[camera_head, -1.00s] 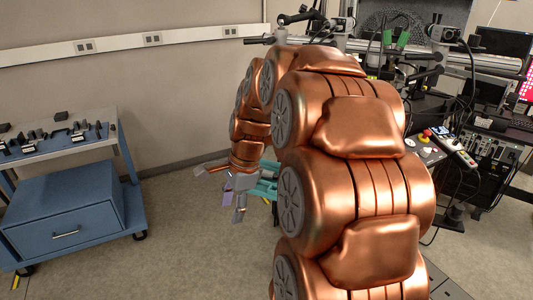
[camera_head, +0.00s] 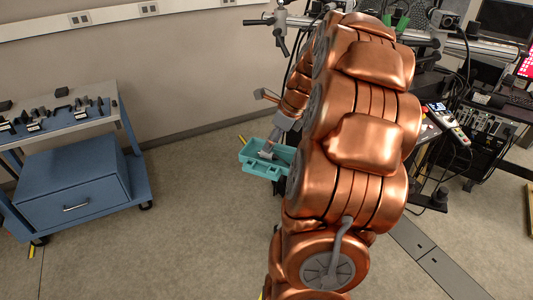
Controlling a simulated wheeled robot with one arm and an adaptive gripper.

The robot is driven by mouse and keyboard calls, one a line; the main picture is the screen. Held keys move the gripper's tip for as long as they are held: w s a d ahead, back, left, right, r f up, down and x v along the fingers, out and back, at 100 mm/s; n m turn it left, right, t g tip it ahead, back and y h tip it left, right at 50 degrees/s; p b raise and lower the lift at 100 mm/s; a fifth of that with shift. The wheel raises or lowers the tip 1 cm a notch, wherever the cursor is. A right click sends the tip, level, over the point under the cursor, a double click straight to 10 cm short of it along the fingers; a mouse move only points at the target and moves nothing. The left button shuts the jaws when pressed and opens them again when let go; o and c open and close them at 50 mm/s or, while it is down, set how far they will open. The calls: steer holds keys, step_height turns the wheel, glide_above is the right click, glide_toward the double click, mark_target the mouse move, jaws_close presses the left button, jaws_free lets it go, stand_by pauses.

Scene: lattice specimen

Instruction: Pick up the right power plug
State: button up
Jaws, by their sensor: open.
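My gripper (camera_head: 263,124) is in the middle of the head view, small and partly hidden by my copper arm. Its fingers are spread wide, one toward the upper left and one lower over a teal tray (camera_head: 252,168). Nothing can be seen held between them. The tray has a raised rim, and its right end is hidden behind my arm. Something small and grey shows at the tray's inside, and I cannot tell whether it is only my fingertip or also a plug. I cannot make out either power plug clearly.
A blue cart (camera_head: 133,165) with small dark parts on top and a blue drawer cabinet (camera_head: 75,195) stands at left. A bench with equipment and cables (camera_head: 440,140) fills the right. The floor (camera_head: 190,230) between cart and arm is clear.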

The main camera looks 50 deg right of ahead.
mark_target(265, 154)
steer(key=shift+p+x, duration=0.85)
steer(key=shift+x, duration=1.45)
steer(key=shift+s, duration=0.1)
steer(key=shift+c, duration=0.4)
jaws_close()
